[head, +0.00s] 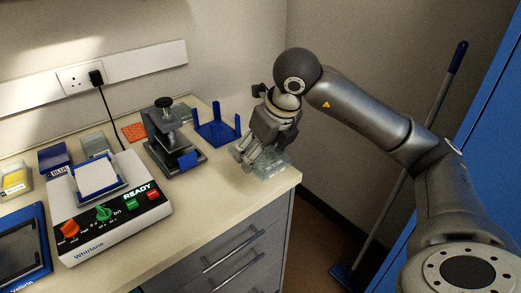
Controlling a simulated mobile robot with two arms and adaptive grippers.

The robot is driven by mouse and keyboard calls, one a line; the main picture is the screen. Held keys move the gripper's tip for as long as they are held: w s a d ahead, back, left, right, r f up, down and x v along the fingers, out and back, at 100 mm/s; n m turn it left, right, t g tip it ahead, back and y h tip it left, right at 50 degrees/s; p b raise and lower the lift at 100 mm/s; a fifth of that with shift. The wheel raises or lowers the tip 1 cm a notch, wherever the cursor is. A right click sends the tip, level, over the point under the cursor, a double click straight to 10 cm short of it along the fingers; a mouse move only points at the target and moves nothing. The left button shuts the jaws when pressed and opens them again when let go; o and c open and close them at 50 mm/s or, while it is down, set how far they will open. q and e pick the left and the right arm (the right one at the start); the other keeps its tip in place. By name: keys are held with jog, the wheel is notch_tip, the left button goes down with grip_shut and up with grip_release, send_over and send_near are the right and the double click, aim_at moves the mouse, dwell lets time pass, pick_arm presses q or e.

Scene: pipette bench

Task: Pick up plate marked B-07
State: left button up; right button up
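One arm comes in from the right, and my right gripper (252,163) points down at the bench's right corner. Its fingers are at a clear, glassy flat plate or stack of plates (280,160), overlapping it in the picture. I cannot tell whether the fingers touch or grip it. No B-07 marking is readable on it. A white-topped plate (97,178) sits on the shaker (115,218), whose display says READY; no marking is readable there either. My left gripper is not in view.
A black press-like device (172,140) and an empty blue rack (217,128) stand left of the gripper. An orange mat (134,131), blue box (54,157) and yellow-filled container (15,182) lie farther left. The bench (222,205) is clear in front, above drawers (235,255).

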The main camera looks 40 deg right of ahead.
jog(key=shift+r, duration=0.15)
jog(key=shift+r+p, duration=1.1)
jog(key=shift+r, duration=0.3)
